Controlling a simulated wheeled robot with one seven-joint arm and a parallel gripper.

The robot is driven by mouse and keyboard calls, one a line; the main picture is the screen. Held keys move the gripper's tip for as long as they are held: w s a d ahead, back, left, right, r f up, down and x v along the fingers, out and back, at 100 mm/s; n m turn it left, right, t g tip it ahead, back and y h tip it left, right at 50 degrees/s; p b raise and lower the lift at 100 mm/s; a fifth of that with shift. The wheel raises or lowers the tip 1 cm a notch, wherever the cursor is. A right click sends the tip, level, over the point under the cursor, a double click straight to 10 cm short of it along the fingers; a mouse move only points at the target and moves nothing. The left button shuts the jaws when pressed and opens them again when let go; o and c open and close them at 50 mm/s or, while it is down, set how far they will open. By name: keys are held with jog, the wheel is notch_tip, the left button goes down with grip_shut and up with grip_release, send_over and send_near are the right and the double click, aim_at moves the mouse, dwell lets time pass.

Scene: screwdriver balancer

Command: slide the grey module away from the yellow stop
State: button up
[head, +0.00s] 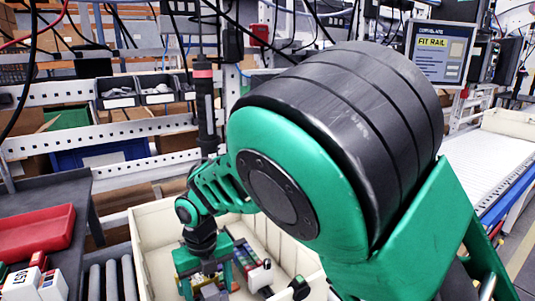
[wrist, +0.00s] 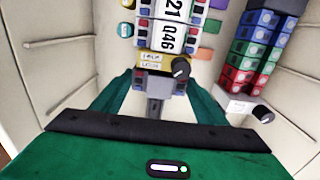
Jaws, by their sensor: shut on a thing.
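The yellow stop (wrist: 151,66) with a small label and a black knob sits across a rail in the wrist view. The grey module (wrist: 156,84), with blue and red terminals at its sides, lies right beside the stop on the near side; I see no clear gap between them. My gripper (wrist: 160,88) has its green fingers on either side of the grey module and is shut on it. In the head view my gripper (head: 206,276) reaches down inside a cream tote, and the arm and fingers hide most of the module there.
Numbered white modules (wrist: 172,36) stand on the rail beyond the stop. To the right, a second row of blue, green and red modules (wrist: 254,45) ends at a white stop (wrist: 240,104) with a black knob. Cream tote walls (wrist: 52,42) close in the space. A red tray (head: 38,232) stands outside, left.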

jog(key=shift+s+d, duration=0.65)
jog(key=shift+s, duration=0.25)
jog(key=shift+s+d, duration=0.8)
jog(key=shift+s, duration=0.3)
dwell(3.8)
jog(key=o, duration=1.1)
jog(key=shift+o, duration=0.3)
jog(key=shift+a, duration=0.15)
jog(key=shift+r, duration=0.15)
jog(key=shift+r, duration=0.85)
